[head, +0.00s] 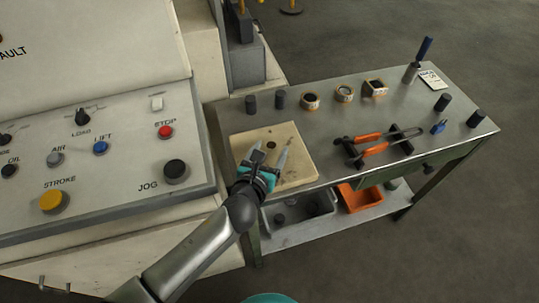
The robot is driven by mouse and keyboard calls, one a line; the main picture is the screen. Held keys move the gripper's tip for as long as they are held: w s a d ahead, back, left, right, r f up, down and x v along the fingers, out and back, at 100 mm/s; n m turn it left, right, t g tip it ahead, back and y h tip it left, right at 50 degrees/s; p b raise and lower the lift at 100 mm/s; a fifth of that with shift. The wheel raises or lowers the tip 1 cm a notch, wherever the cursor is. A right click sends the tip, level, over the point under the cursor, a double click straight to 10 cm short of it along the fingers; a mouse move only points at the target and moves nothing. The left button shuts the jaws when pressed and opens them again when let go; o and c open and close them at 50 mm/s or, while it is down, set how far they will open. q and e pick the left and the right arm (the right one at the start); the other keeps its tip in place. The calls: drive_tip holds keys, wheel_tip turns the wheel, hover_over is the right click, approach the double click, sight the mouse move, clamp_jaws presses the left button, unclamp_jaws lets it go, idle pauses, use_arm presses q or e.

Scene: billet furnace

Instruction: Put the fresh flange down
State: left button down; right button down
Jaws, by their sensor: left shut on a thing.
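My left gripper (269,158) reaches in from the lower left, over the tan square plate (304,174) on the near left of the metal bench. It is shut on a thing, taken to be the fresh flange. The flange's outline cannot be made out between the fingers. A small dark round spot (271,145) shows beyond the fingers against the plate. I cannot tell whether the gripper touches the plate. My right gripper is not in view.
The bench (335,133) also holds dark cylinders (280,99), labelled rings (344,93) and an orange-handled tool (369,138). An orange bin (360,197) and a grey bin (315,205) sit on its lower shelf. A control panel (125,130) stands left. Bare bench lies right of the plate.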

use_arm(q)
drive_tip(key=shift+f, duration=0.1)
drive_tip(key=shift+f, duration=0.1)
drive_tip(key=shift+f, duration=0.15)
unclamp_jaws()
drive_tip(key=shift+r, duration=0.2)
drive_tip(key=p+v, duration=0.2)
drive_tip(key=v, duration=1)
drive_tip(key=shift+p, duration=0.3)
